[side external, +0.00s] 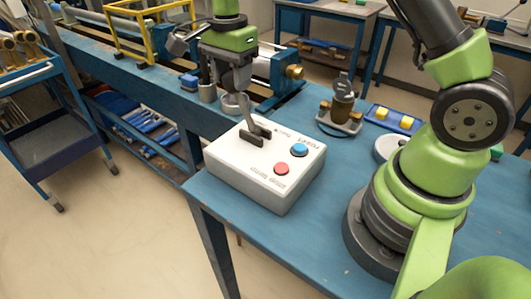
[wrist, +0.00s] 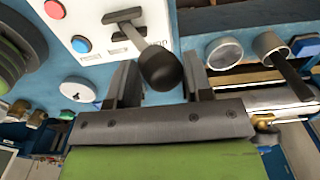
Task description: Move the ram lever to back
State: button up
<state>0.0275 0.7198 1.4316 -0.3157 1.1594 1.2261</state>
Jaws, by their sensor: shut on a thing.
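The white control box (side external: 265,170) sits on the blue bench and carries the ram lever (side external: 250,113), a grey shaft rising from a dark slot plate. The lever leans up and to the left in the side view. My gripper (side external: 240,87) is above the box, fingers pointing down, shut on the lever's top end, which it mostly hides there. In the wrist view the lever's black knob (wrist: 164,68) sits between the two fingers of my gripper (wrist: 162,80), with the shaft running back to its slot plate.
A blue button (side external: 299,149) and a red button (side external: 281,168) are on the box top. Metal cups (side external: 236,103) stand just behind the box. A brass fitting (side external: 342,105) and a blue tray with yellow blocks (side external: 394,121) lie to the right. The bench's front-left edge is close to the box.

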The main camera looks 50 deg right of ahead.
jog(key=shift+s+r, duration=0.2)
jog(key=shift+s, duration=0.35)
jog(key=shift+s+r, duration=0.15)
jog(key=shift+s, duration=0.35)
jog(key=shift+c, duration=0.4)
jog(key=shift+s+r, duration=0.15)
jog(key=shift+s, duration=1.05)
jog(key=shift+s+r, duration=0.15)
jog(key=shift+s, duration=1)
jog(key=shift+c, duration=0.2)
jog(key=shift+s+f, duration=0.2)
jog(key=shift+s, duration=0.8)
jog(key=shift+o, duration=0.6)
jog(key=shift+s+f, duration=0.3)
jog(key=shift+s, duration=0.4)
jog(key=shift+s+f, duration=0.3)
jog(key=shift+s, duration=0.35)
jog(key=o, duration=1.4)
jog(key=shift+w, duration=0.1)
jog(key=shift+w+r, duration=0.15)
jog(key=shift+w, duration=0.05)
